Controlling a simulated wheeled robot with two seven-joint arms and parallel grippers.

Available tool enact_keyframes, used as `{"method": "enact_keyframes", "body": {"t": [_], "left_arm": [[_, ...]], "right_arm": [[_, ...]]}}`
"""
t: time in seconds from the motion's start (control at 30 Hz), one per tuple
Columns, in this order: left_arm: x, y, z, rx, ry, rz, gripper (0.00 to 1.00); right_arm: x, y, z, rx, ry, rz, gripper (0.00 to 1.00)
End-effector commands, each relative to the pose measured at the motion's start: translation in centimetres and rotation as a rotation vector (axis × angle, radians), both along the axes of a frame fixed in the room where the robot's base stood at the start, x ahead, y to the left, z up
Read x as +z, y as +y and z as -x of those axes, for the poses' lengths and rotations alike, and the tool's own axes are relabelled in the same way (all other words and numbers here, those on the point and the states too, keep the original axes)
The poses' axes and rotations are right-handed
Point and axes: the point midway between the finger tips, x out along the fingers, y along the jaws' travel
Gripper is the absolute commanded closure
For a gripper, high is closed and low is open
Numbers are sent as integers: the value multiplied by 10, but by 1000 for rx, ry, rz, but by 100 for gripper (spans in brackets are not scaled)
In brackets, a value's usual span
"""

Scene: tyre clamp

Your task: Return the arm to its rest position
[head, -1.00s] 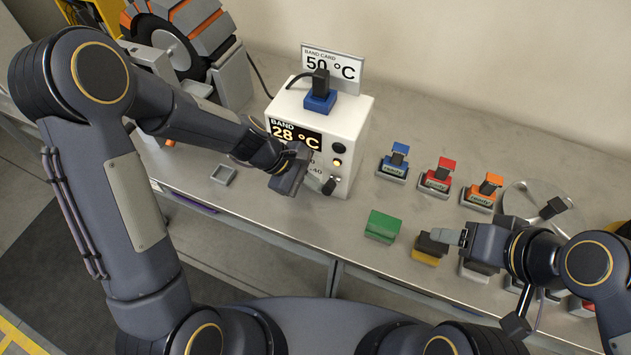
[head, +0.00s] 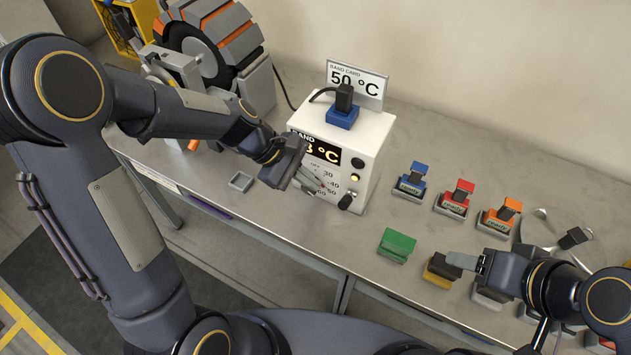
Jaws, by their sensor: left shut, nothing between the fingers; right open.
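My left gripper (head: 310,181) is shut and empty, in front of the white control box (head: 365,138). It covers part of the box's lower left front; whether it touches the box I cannot tell. The box has a partly hidden display reading in °C, a lit yellow button and a black dial knob (head: 346,200). My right gripper (head: 470,261) is at the lower right, over the bench beside the yellow-and-black block (head: 440,271). Its fingers are seen edge-on, and no object shows between them.
A blue plug block (head: 342,117) and a 50 °C card (head: 356,84) top the box. A tyre clamp (head: 215,45) stands behind my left arm. Blue (head: 410,187), red (head: 453,205) and orange (head: 497,219) blocks, a green block (head: 396,245) and a round dish (head: 560,235) occupy the bench.

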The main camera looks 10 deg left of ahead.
Motion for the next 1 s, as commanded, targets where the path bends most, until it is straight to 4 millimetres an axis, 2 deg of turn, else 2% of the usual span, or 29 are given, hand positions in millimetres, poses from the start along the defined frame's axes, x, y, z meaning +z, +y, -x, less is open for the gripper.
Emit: {"method": "enact_keyframes", "body": {"t": [0.4, 0.47, 0.57, 0.67, 0.8, 0.9, 1.0], "left_arm": [[-1, 0, 0, 0, -1, -1, 100], [3, 2, 1, -7, -14, -2, 100], [20, 12, 10, -46, -81, -13, 100], [48, 30, 30, -128, -209, -44, 100], [83, 58, 72, -284, -435, -135, 100], [98, 75, 105, -401, -584, -229, 100], [104, 90, 135, -508, -710, -336, 100]], "right_arm": [[0, 0, 0, 0, 0, 0, 41], [0, 0, 0, 0, 0, 0, 41], [0, 0, 0, 0, 0, 0, 41], [0, 0, 0, 0, 0, 0, 41], [0, 0, 0, 0, 0, 0, 41], [0, 0, 0, 0, 0, 0, 41], [0, 0, 0, 0, 0, 0, 41]]}}
